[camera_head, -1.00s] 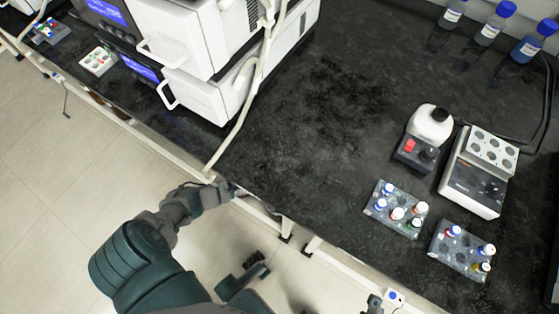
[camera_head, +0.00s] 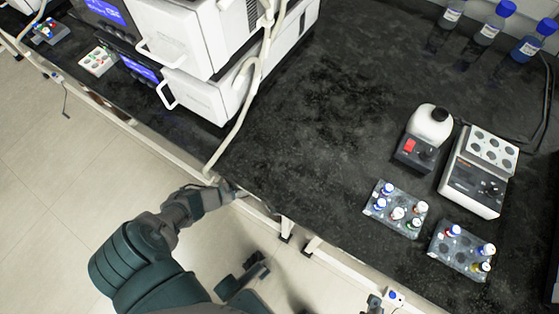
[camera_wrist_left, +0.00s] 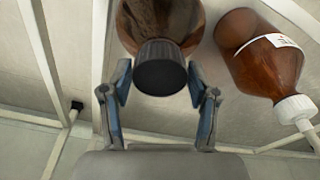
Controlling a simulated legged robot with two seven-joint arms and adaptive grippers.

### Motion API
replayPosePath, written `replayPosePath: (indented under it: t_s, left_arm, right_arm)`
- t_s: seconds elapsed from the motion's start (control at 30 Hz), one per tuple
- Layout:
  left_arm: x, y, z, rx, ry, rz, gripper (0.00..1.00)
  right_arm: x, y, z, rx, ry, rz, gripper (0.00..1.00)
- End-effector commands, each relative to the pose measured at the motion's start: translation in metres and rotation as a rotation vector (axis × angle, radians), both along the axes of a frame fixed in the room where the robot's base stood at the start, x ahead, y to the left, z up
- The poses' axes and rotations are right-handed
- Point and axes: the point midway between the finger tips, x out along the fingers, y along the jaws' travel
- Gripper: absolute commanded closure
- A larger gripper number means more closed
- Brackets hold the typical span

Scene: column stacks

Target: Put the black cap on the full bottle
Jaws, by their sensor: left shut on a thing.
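In the left wrist view, a black ribbed cap (camera_wrist_left: 160,68) is at the mouth of a brown bottle (camera_wrist_left: 150,20). I cannot tell whether the cap is seated. The two fingers of my left gripper (camera_wrist_left: 160,80) flank the cap and are shut on it. A second brown bottle (camera_wrist_left: 262,55) with a white cap (camera_wrist_left: 295,108) and a white label lies to the right in that view, apart from the gripper. How full either bottle is cannot be told. In the head view my left gripper (camera_head: 228,192) is at the table's front edge; its fingertips and both bottles are not clear there.
The black bench top (camera_head: 310,130) is clear in the middle. White instruments (camera_head: 195,50) stand at the left. A mixer (camera_head: 430,125), a heater block (camera_head: 480,175), two vial racks (camera_head: 397,222) (camera_head: 445,262) and blue-capped bottles (camera_head: 490,30) stand at the right.

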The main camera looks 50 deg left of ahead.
Motion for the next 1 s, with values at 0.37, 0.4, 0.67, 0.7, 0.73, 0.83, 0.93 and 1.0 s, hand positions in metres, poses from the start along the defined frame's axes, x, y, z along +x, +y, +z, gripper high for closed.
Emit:
replayPosePath:
  t_s: [0.37, 0.4, 0.67, 0.7, 0.73, 0.83, 0.93, 1.0]
  left_arm:
    - [0.0, 0.0, 0.0, 0.0, 0.0, 0.0, 0.11]
    - [0.0, 0.0, 0.0, 0.0, 0.0, 0.0, 0.11]
    - [0.0, 0.0, 0.001, 0.001, -0.001, -0.001, 0.11]
    - [0.0, 0.0, 0.003, 0.001, -0.001, -0.001, 0.11]
    - [0.0, 0.0, 0.006, 0.0, -0.001, -0.001, 0.11]
    - [-0.002, -0.001, 0.019, 0.0, -0.001, -0.002, 0.11]
    - [-0.003, -0.003, 0.04, -0.001, -0.004, -0.002, 0.11]
    - [-0.005, -0.003, 0.056, 0.0, -0.003, -0.003, 0.11]
  right_arm:
    - [0.0, 0.0, 0.0, 0.001, 0.002, -0.001, 0.13]
    - [0.0, 0.0, 0.0, 0.001, 0.002, -0.001, 0.13]
    - [-0.002, 0.0, 0.001, -0.007, -0.001, 0.004, 0.13]
    - [-0.003, 0.0, 0.001, -0.007, -0.002, 0.003, 0.13]
    - [-0.003, 0.0, 0.001, -0.006, -0.002, 0.003, 0.13]
    - [-0.003, 0.0, 0.001, -0.005, -0.003, 0.003, 0.13]
    - [-0.003, 0.0, 0.001, -0.004, -0.002, 0.002, 0.13]
    - [-0.003, 0.0, 0.001, -0.004, -0.002, 0.002, 0.13]
